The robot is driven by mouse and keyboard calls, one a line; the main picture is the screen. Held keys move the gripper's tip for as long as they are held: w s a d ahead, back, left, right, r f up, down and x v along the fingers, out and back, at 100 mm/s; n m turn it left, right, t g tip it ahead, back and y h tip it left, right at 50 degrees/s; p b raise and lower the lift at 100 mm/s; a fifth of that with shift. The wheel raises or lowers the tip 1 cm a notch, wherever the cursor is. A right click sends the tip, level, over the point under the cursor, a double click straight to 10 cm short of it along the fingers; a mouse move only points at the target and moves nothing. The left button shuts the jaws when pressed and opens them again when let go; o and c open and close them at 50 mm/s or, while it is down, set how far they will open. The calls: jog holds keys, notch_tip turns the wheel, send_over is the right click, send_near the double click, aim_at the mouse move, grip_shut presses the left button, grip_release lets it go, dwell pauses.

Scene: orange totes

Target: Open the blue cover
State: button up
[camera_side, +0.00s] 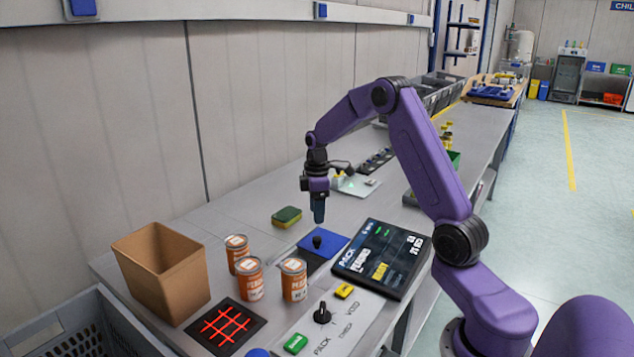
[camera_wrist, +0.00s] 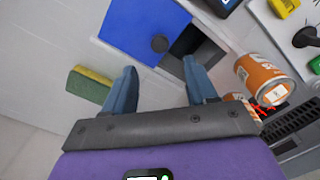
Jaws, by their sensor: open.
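The blue cover (camera_side: 334,244) is a flat square plate with a dark round knob (camera_side: 317,242), lying on the bench. A dark square recess (camera_wrist: 200,48) shows beside the cover, partly uncovered. My gripper (camera_side: 319,218) points down above the cover, apart from it. In the wrist view my gripper (camera_wrist: 159,72) has its two blue fingers spread with nothing between them, just short of the knob in the picture.
Several orange-labelled cans (camera_side: 249,279) stand left of the cover, near a cardboard box (camera_side: 165,270). A green-yellow sponge (camera_side: 287,217) lies behind left. A dark display panel (camera_side: 381,258) is right of the cover. Knobs and buttons (camera_side: 322,314) sit in front.

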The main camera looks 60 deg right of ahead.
notch_tip(320, 180, up, 9)
dwell(0.3)
jog(key=shift+a, duration=0.1)
jog(key=s+a+n, duration=0.1)
jog(key=s+a, duration=0.3)
jog(key=a, duration=0.3)
jog(key=s+a+r, duration=0.1)
jog(key=s+a, duration=0.2)
jog(key=a, duration=0.4)
jog(key=s+a+n, duration=0.1)
jog(key=s+a, duration=0.3)
jog(key=a, duration=0.3)
jog(key=s+a+f, duration=0.1)
jog(key=s+a, duration=0.1)
jog(key=s, duration=0.9)
jog(key=s+a+f+n, duration=0.1)
jog(key=s+a+f, duration=0.1)
jog(key=s, duration=0.9)
jog(key=shift+s+a+n, duration=0.3)
jog(key=shift+s+a, duration=0.05)
jog(key=shift+a, duration=0.05)
